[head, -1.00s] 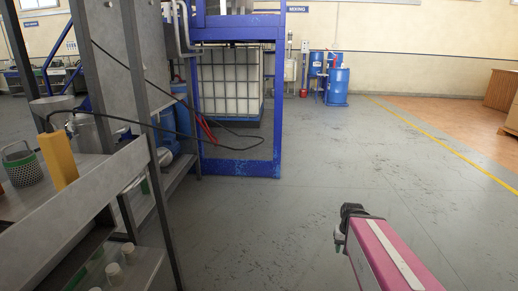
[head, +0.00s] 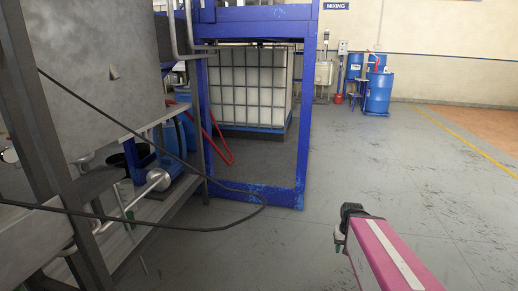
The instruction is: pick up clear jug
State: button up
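I cannot make out a clear jug in the head view. My pink arm reaches in from the lower right. Its dark end, with my gripper (head: 341,238) small and partly hidden at its left side, is over open floor. It is apart from the racks and frames. I cannot see whether the fingers are open or shut.
A metal rack (head: 128,243) with a trailing black cable stands at left. A blue frame (head: 300,130) stands ahead, with a caged white tank (head: 243,88) behind it. Blue drums (head: 378,94) stand farther back. The grey floor at right is clear.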

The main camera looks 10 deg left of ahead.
aim_at(125, 188)
jog(key=i+j+u, duration=0.1)
jog(key=i+u, duration=0.4)
jog(key=i, duration=0.15)
jog(key=i+l+u, duration=0.15)
jog(key=i+u, duration=0.35)
jog(key=i, duration=0.15)
jog(key=i+j+u, duration=0.25)
jog(key=i+j, duration=0.7)
jog(key=i, duration=0.15)
